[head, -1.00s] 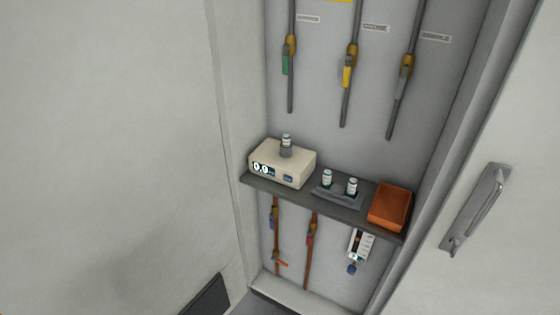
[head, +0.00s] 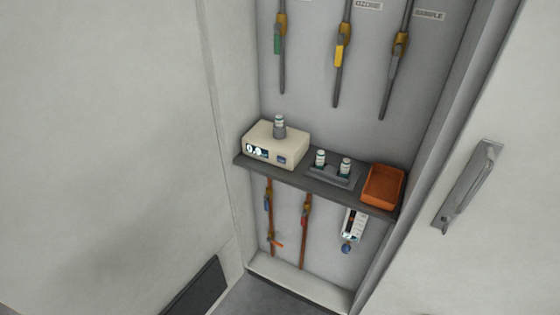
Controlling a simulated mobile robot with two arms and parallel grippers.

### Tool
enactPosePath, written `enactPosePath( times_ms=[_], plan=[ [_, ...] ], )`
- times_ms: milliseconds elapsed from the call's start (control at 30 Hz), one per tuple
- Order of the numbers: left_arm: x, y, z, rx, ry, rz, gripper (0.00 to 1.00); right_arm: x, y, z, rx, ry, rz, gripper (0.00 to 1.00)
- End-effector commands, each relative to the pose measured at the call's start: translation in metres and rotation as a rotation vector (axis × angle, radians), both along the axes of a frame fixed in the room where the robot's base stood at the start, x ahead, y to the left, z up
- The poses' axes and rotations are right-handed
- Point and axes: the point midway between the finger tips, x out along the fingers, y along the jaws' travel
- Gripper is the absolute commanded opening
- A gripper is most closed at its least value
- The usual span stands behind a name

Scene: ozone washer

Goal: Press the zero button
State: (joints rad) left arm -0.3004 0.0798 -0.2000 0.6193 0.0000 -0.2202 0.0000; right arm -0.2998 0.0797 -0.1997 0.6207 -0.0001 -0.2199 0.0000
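A cream-coloured meter box (head: 287,144) stands at the left end of a dark shelf (head: 240,161) inside the open cabinet. Its front has a lit display (head: 256,151) that seems to read 0.0. To the right of the display is a small blue button (head: 281,160); its label is too small to read. A vial with a pale cap (head: 280,121) stands upright in a grey holder on top of the box. Neither of my grippers shows in the head view.
Two vials (head: 320,159) stand in a grey rack right of the meter, with an orange bin (head: 383,187) beyond. Pipes with coloured valve handles (head: 342,50) run above and below the shelf. A cabinet door with a handle (head: 467,187) stands at the right.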

Motion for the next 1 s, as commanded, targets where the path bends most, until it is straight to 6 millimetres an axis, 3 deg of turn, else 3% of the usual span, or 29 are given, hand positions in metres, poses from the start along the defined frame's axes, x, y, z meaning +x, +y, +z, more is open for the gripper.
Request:
enactPosePath(
  times_ms=[33,133,1000],
  plan=[
    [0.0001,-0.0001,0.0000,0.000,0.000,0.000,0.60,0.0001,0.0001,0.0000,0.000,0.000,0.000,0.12],
    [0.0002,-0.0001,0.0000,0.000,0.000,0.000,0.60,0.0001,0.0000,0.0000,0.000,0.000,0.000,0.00],
    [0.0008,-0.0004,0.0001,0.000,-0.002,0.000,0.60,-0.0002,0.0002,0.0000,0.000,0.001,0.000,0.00]
  ],
)
